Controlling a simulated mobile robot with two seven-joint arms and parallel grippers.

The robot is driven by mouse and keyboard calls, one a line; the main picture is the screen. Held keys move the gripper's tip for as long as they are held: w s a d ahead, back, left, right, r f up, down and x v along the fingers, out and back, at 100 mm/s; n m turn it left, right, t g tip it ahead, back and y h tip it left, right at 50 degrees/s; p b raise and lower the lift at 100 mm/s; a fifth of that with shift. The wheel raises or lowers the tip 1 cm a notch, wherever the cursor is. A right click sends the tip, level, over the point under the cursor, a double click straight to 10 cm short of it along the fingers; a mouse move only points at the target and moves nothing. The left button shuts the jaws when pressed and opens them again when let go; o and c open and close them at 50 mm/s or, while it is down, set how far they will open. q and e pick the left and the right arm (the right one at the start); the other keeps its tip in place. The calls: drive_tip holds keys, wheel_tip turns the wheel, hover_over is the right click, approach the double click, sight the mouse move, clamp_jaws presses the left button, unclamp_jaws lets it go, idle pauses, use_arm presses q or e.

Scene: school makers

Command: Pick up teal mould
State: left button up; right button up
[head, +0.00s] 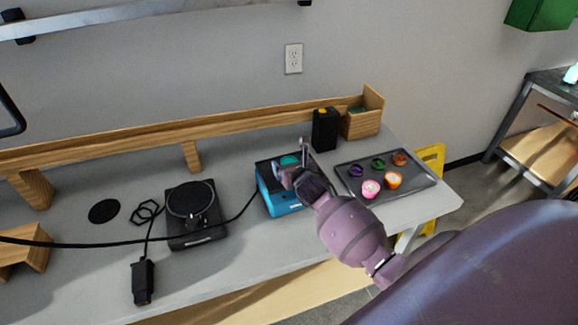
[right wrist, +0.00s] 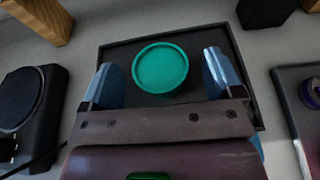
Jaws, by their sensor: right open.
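The teal mould (right wrist: 160,68) is a round, shallow teal cup. In the right wrist view it sits on the black top (right wrist: 118,53) of a blue box-shaped device. In the head view the mould (head: 289,160) shows on top of the blue device (head: 285,202), partly behind my right gripper (head: 292,165). My right gripper also shows in the right wrist view (right wrist: 164,68), open, with its two blue fingers apart on the left and right of the mould. My left gripper is not in view.
A dark tray (head: 415,192) with several small coloured moulds lies to the right. A black box (head: 325,129) and a wooden bin (head: 362,122) stand behind. A black scale-like device (head: 191,203) and cables are on the left. A wooden rail (head: 130,134) runs along the back.

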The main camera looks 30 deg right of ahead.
drive_tip(key=c, duration=1.1)
